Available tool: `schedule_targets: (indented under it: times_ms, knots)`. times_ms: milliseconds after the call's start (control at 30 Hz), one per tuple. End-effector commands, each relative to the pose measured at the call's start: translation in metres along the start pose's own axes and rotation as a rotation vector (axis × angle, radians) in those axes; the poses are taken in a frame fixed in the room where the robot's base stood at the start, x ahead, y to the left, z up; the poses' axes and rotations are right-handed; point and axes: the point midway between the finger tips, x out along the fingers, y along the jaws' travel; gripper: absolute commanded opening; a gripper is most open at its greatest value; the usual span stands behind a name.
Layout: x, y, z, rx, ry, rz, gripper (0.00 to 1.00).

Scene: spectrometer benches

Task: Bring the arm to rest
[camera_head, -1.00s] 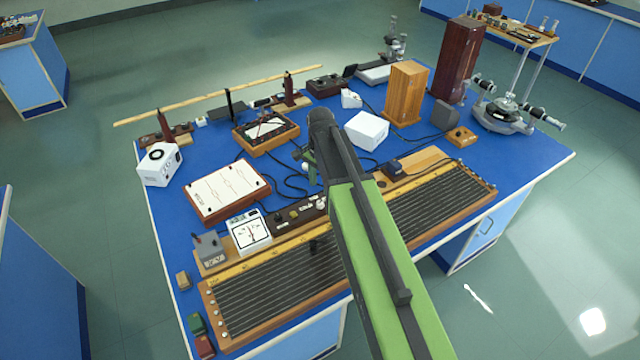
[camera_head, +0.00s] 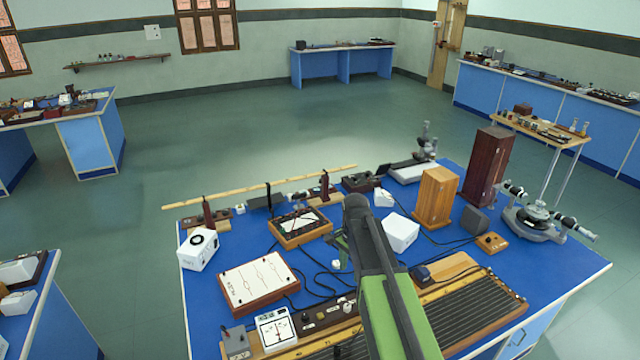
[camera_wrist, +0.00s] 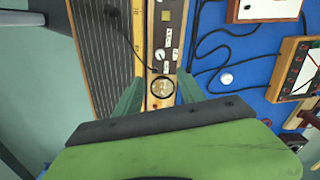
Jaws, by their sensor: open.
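My green and black arm reaches over the blue bench (camera_head: 540,278) in the head view. In the wrist view my gripper (camera_wrist: 158,95) is open, its two green fingers apart with nothing held between them. Below the gap lie a potentiometer board (camera_wrist: 108,60) with dark parallel wires and a strip with small knobs and a round clear-topped part (camera_wrist: 162,87). In the head view the fingertips are mostly hidden behind my arm.
Close around the arm stand a white box (camera_head: 401,232), a wooden box (camera_head: 436,198), a tall dark box (camera_head: 488,168), a spectrometer (camera_head: 540,222) and a white panel board (camera_head: 258,281). Black cables lie loose on the bench. Open floor (camera_head: 250,130) lies beyond it.

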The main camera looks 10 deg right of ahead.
Motion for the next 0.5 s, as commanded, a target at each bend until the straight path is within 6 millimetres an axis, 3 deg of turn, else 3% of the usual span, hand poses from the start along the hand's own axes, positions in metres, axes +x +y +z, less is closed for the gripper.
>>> schedule_targets:
  times_ms: [133, 267, 400, 500]
  knots:
    - [0.034, 0.004, 0.003, 0.000, 0.000, 0.000, 0.47]
    - [0.079, 0.038, 0.027, -0.047, 0.000, 0.000, 0.47]
    - [0.112, 0.087, 0.061, -0.351, 0.000, 0.000, 0.47]
    - [0.111, 0.109, 0.076, -0.598, 0.001, 0.000, 0.47]
